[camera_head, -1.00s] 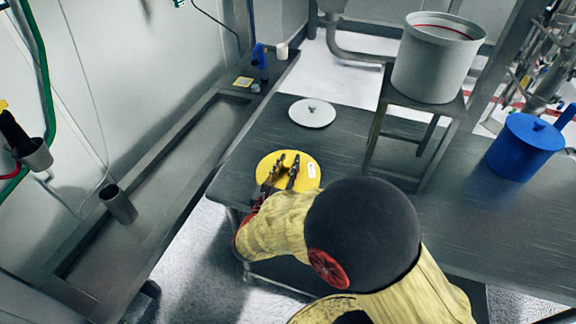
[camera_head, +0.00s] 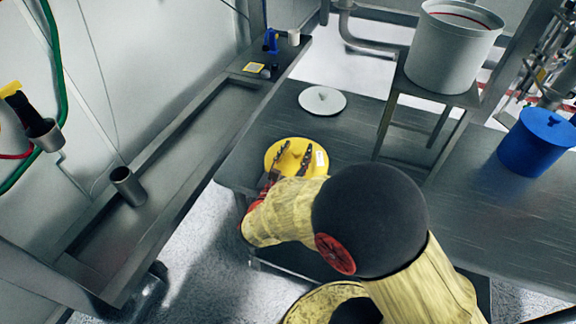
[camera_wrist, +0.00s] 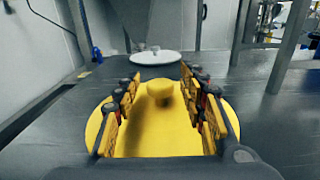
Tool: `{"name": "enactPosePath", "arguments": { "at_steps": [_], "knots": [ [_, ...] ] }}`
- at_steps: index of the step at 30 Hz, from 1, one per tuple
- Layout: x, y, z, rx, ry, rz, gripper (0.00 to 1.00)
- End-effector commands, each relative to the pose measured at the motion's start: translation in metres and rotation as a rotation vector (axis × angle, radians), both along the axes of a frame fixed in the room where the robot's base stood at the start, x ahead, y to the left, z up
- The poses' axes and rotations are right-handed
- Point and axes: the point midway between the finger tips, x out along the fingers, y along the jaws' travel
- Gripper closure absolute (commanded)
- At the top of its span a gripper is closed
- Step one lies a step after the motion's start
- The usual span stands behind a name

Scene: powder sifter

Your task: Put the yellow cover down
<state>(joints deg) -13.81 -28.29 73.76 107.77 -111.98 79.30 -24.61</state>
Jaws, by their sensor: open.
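The yellow cover (camera_head: 312,143) is a round disc with a small white label. It lies on the dark metal table near its left front edge. The wrist view shows the cover (camera_wrist: 150,142) flat below my gripper, with a yellow knob (camera_wrist: 160,92) in its middle. My gripper (camera_head: 290,160) is above the cover. In the wrist view my gripper (camera_wrist: 158,100) has its two fingers wide apart, one on each side of the knob, with gaps between. Whether the fingertips touch the cover cannot be told.
A white round lid (camera_head: 322,100) lies behind the cover. A grey bucket (camera_head: 452,55) stands on a metal stand at the right. A blue lidded container (camera_head: 535,145) stands farther right. A long metal trough bench (camera_head: 180,170) runs along the left wall.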

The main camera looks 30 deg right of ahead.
Motion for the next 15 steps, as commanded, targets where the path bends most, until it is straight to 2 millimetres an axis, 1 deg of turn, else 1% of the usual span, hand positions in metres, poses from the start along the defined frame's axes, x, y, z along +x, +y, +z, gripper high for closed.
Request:
{"name": "enactPosePath", "arguments": {
  "at_steps": [15],
  "knots": [
    [-0.047, 0.062, 0.001, -0.002, 0.004, 0.006, 0.58]
  ]
}}
